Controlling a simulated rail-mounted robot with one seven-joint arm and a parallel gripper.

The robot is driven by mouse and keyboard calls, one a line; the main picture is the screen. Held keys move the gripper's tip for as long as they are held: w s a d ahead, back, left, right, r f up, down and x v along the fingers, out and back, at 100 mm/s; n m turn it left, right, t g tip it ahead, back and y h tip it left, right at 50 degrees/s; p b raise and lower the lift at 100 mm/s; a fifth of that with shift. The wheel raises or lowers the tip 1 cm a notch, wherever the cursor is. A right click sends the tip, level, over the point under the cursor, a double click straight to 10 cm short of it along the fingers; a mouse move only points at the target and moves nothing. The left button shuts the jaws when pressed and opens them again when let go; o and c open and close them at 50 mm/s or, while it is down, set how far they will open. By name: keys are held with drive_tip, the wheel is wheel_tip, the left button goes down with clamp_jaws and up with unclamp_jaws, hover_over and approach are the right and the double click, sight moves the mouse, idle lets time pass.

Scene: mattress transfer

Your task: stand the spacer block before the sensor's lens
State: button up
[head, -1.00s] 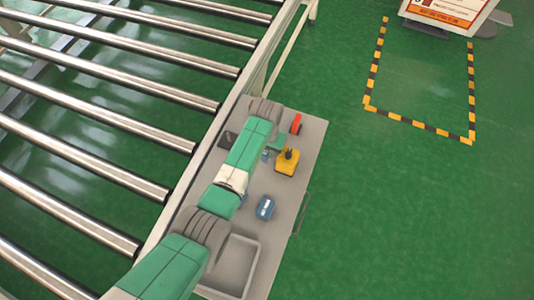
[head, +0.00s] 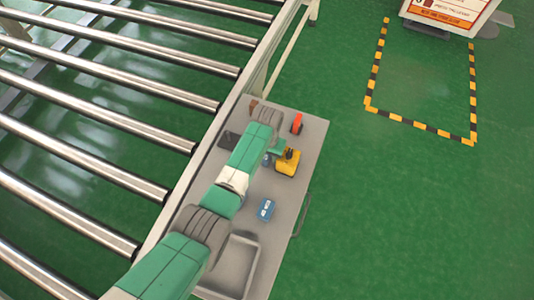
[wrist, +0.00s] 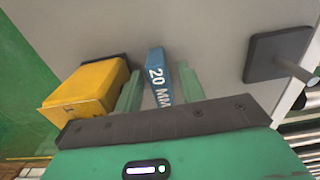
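A blue block marked "20 MM" (wrist: 157,74), the spacer block, is between the two fingers of my gripper (wrist: 160,85) in the wrist view. Narrow gaps show on both sides of it, so my gripper looks open around it. Its lower end is hidden by my gripper's body. In the head view, a small blue piece (head: 267,160) shows beside my gripper (head: 275,147). A yellow unit with a black top (head: 288,162) stands just right of it; it also shows left of my fingers in the wrist view (wrist: 90,85). I cannot tell which thing bears the lens.
On the grey table (head: 285,215) are a blue labelled object (head: 266,209), a red object (head: 297,123), a dark plate (head: 228,139) and a grey tray (head: 255,255). A dark square with a metal rod (wrist: 275,55) shows right. Rollers (head: 100,178) run left.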

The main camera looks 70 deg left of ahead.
wheel_tip(320, 180, up, 12)
drive_tip(key=p, duration=0.3)
drive_tip(key=shift+r, duration=0.15)
